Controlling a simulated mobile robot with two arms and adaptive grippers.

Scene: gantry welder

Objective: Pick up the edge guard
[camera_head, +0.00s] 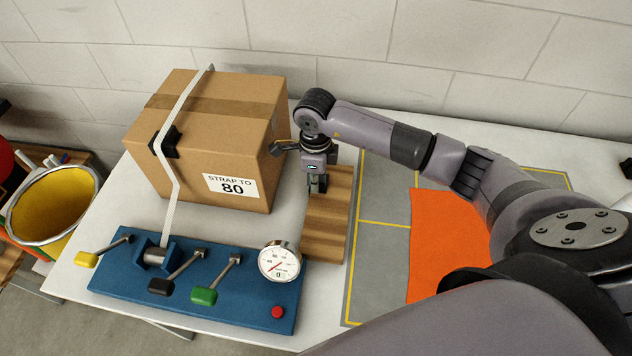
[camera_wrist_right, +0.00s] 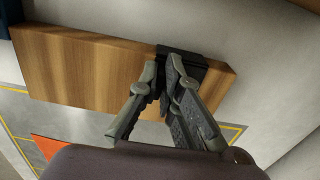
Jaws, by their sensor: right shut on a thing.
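A black edge guard (camera_wrist_right: 188,66) sits at the end of a wooden block (camera_wrist_right: 85,65) in the right wrist view. My right gripper (camera_wrist_right: 163,84) is shut on this edge guard, its fingertips at the guard's near side. In the head view, my right gripper (camera_head: 317,186) points down at the far end of the wooden block (camera_head: 325,228), and the held guard is mostly hidden there. Another black edge guard (camera_head: 164,141) sits on the cardboard box's left upper edge under the strap. My left gripper is not in view.
The cardboard box (camera_head: 215,130) stands left of my right gripper, with a white strap (camera_head: 170,185) over it. A blue lever panel (camera_head: 190,290) with a gauge (camera_head: 279,262) is in front. An orange sheet (camera_head: 440,240) lies on the right. A wall is behind.

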